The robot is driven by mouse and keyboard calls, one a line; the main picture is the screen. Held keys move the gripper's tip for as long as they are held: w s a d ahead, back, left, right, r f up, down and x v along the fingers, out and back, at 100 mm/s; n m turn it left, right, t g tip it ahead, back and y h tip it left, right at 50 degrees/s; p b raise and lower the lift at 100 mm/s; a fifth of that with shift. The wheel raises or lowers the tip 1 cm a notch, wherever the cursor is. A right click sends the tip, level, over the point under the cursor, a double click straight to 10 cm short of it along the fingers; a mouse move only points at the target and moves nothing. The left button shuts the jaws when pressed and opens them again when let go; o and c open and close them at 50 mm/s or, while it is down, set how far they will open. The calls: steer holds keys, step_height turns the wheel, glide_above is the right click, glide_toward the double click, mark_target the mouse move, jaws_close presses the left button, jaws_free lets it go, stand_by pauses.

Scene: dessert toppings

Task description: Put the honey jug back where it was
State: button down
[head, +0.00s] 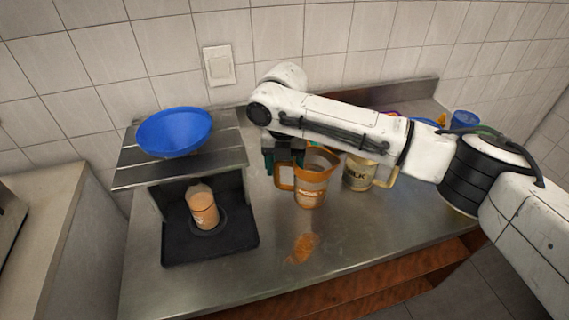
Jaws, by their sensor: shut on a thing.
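The honey jug (312,187) is an amber, see-through jug with a pale label, in the middle of the head view. It looks upright, with its handle to the left. My gripper (281,166) is at the jug's left, shut on its handle; my arm partly hides the fingers. An orange patch that looks like the jug's reflection lies on the counter in front, apart from the jug's base. The jug appears to be held above the counter, but its height is hard to tell.
A milk jug (358,173) stands close on the right, partly behind my arm. At left, a metal stand (184,167) carries a blue bowl (174,131) and has a filled cup (203,208) inside. A blue cup (465,119) stands at the back right. The front counter (345,235) is clear.

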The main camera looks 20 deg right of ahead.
steer(key=shift+c, duration=1)
jaws_free()
step_height(320, 180, up, 12)
steer(key=b, duration=0.1)
steer(key=shift+b, duration=0.3)
steer(key=shift+a, duration=0.1)
